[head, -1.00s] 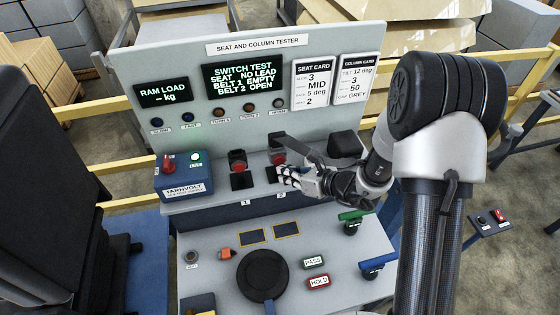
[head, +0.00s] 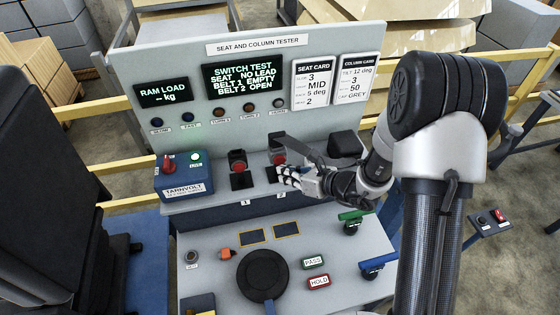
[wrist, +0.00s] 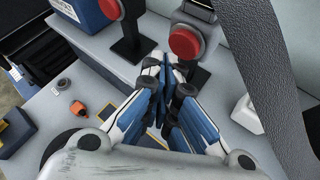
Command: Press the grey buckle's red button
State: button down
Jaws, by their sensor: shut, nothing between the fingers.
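The grey buckle (wrist: 187,65) stands on a dark post at place 2 of the tester, its round red button (wrist: 184,41) facing out. In the head view the same red button (head: 278,158) shows above my gripper. My gripper (head: 284,174) is shut and empty, in front of and low on that buckle's stand. In the wrist view my fingertips (wrist: 160,57) sit just below and left of the red button. I cannot tell whether they touch the buckle or post. A second buckle with a red button (head: 238,157) stands to the left.
A dark belt strap (wrist: 258,60) hangs close on the right of the grey buckle. A blue TARNVOLT box (head: 184,184) stands at left. The display (head: 242,79) reads BELT 1 EMPTY, BELT 2 OPEN.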

jog(key=shift+w, duration=0.1)
jog(key=shift+w+a, duration=0.15)
jog(key=shift+w, duration=0.2)
jog(key=shift+w+a, duration=0.1)
jog(key=shift+w, duration=0.4)
dwell(0.6)
jog(key=shift+s, duration=0.1)
jog(key=shift+s+d+b, duration=0.25)
jog(key=shift+s+b, duration=0.2)
jog(key=shift+s, duration=0.35)
jog(key=s, duration=0.2)
jog(key=s+d+b, duration=0.1)
jog(key=s, duration=0.2)
jog(key=shift+d, duration=0.15)
jog(key=shift+r, duration=0.1)
dwell(0.8)
